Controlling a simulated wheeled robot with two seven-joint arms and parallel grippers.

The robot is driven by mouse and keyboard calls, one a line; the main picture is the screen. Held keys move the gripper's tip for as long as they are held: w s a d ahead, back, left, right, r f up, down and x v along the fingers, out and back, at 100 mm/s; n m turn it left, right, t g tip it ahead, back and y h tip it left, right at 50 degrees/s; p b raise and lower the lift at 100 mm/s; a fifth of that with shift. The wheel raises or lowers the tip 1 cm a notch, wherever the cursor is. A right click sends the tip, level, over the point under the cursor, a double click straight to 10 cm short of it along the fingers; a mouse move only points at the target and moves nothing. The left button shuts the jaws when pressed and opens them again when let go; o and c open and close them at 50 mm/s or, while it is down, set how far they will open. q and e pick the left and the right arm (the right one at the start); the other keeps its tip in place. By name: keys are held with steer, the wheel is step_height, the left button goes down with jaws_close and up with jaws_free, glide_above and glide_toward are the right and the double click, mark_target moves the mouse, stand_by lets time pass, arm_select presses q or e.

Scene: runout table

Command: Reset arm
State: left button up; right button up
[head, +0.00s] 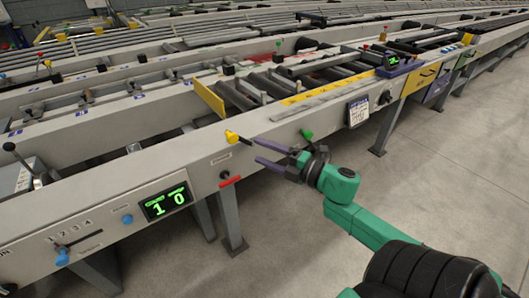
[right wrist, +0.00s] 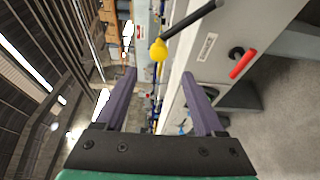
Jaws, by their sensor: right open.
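My right arm, green with a black upper part, reaches in from the lower right in the head view. Its gripper (head: 262,153) has two purple fingers, open and empty, in front of the runout table's grey side panel (head: 95,215). In the right wrist view the open fingers (right wrist: 165,88) have nothing between them that they touch. A lever with a yellow knob (head: 232,136) is close to the fingertips; the knob also shows beyond them in the right wrist view (right wrist: 158,50). My left gripper is not in view.
A red handle (head: 230,181) sits on the panel below the yellow knob. A green knob (head: 307,134) is near my right wrist. A display (head: 166,203) reads "1 0". A blue knob (head: 62,257) is at lower left. Bare floor (head: 440,160) lies to the right.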

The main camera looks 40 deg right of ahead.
stand_by(0.4)
steer(key=s+d+f+m+g+h+p, duration=0.1)
steer(key=d+f+m+g+h+p, duration=0.15)
steer(key=d+f+m+h, duration=0.6)
steer(key=s+d+f+m+g+p, duration=0.1)
steer(key=s+d+f+m, duration=0.15)
steer(key=f, duration=0.65)
steer(key=s+d+f+m+g+p, duration=0.15)
steer(key=s+f, duration=0.25)
steer(key=f, duration=0.6)
steer(key=s+a+f+m+g+p, duration=0.35)
steer(key=s+a+f+g, duration=0.2)
steer(key=s+f, duration=0.55)
steer(key=s+a+f+m+g+y, duration=0.1)
steer(key=s+a+f+m+g, duration=0.1)
steer(key=s+a+f, duration=0.2)
steer(key=s+a+f+m+g+y+p, duration=0.1)
steer(key=s+a+f, duration=0.4)
steer(key=s, duration=0.8)
steer(key=a+m+g, duration=0.1)
steer(key=a+g, duration=0.1)
steer(key=a, duration=0.1)
steer(key=shift+a+f, duration=0.2)
steer(key=shift+f, duration=0.05)
